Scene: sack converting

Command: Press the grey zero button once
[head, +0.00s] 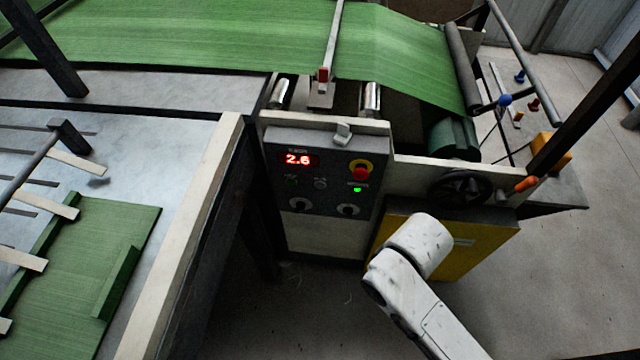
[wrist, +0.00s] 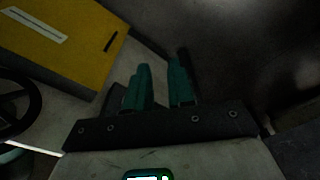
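A dark control panel (head: 325,194) on the machine's front carries a red display reading 2.6 (head: 298,160). A small round grey button (head: 320,183) sits below the display, to its right; I take it for the zero button, but its label is too small to read. My gripper (wrist: 160,66) shows in the wrist view with its two teal fingers apart and nothing between them. In the head view my arm is in front of the yellow cabinet, right of and below the panel, and its fingers are hidden. The wrist view does not show the button.
A red emergency stop (head: 361,172) on a yellow ring and a lit green lamp (head: 357,189) are right of the grey button. Two knobs (head: 299,204) sit below. A dark handwheel (head: 460,188) and yellow cabinet (head: 481,240) are to the right. A light table edge (head: 185,240) bounds the left.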

